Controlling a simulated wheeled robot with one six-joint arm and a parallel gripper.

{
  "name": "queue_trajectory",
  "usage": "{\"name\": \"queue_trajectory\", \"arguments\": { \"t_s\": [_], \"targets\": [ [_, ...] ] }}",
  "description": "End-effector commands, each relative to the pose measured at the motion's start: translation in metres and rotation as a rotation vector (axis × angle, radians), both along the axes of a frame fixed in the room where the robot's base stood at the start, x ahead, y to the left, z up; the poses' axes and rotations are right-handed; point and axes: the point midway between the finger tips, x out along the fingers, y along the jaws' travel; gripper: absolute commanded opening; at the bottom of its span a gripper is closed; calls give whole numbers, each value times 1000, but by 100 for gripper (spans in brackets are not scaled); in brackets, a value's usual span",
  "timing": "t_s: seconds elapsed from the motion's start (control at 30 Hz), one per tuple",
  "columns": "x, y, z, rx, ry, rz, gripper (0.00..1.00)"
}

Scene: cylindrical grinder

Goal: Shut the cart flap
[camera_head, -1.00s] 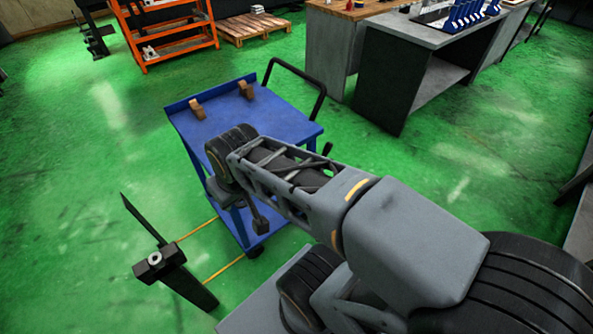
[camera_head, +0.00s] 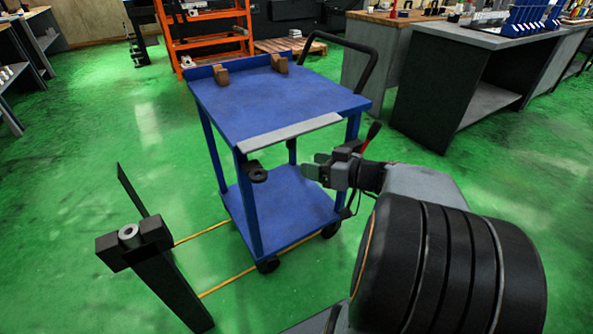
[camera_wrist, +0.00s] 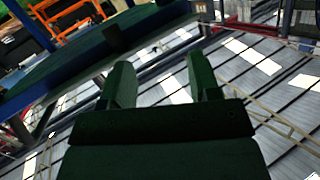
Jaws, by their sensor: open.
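The blue cart (camera_head: 265,100) stands in the middle of the head view, with a top tray and a lower shelf. A narrow grey flap (camera_head: 290,133) runs along the near edge of its top; its exact angle is hard to tell. A black round fitting (camera_head: 256,172) sits below the flap's left end. My gripper (camera_head: 311,165) is open and empty, just below the flap's right half and apart from it in the picture. In the wrist view both fingers of my gripper (camera_wrist: 160,68) are spread with nothing between them. A dark blue band, likely the cart, crosses that view's upper left.
Two brown blocks (camera_head: 221,76) stand at the tray's far side. A black handle (camera_head: 368,70) rises at the cart's right. A dark post (camera_head: 165,270) stands at front left, by yellow floor lines. A grey workbench (camera_head: 480,75) is at the right. Green floor is free at left.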

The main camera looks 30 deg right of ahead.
Motion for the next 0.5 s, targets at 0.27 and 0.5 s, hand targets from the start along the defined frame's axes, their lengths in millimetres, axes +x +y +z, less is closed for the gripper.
{"name": "queue_trajectory", "arguments": {
  "t_s": [0.27, 0.5],
  "targets": [
    [2, -53, -25, -79, -246, -158, 56],
    [25, -50, -24, -98, -281, -177, 56]
  ]
}}
